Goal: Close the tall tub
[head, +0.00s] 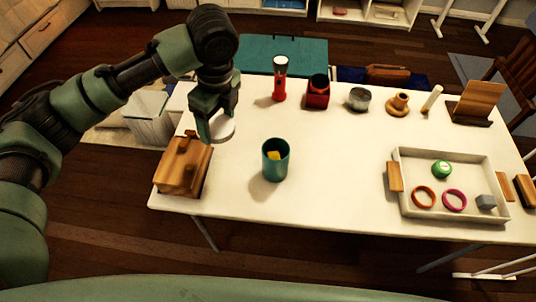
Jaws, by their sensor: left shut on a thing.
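The tall tub is a green, open-topped cylinder (275,160) standing upright on the white table, left of the middle. Something yellow (274,156) lies inside it. My gripper fingers hide part of the lid. My right gripper is not in view.
A wooden block box (183,168) stands below the left gripper. A red flashlight (280,79), a red box (317,95) and a metal tin (359,99) line the back. A white tray (402,164) is at right. The table (330,180) is clear between tub and tray.

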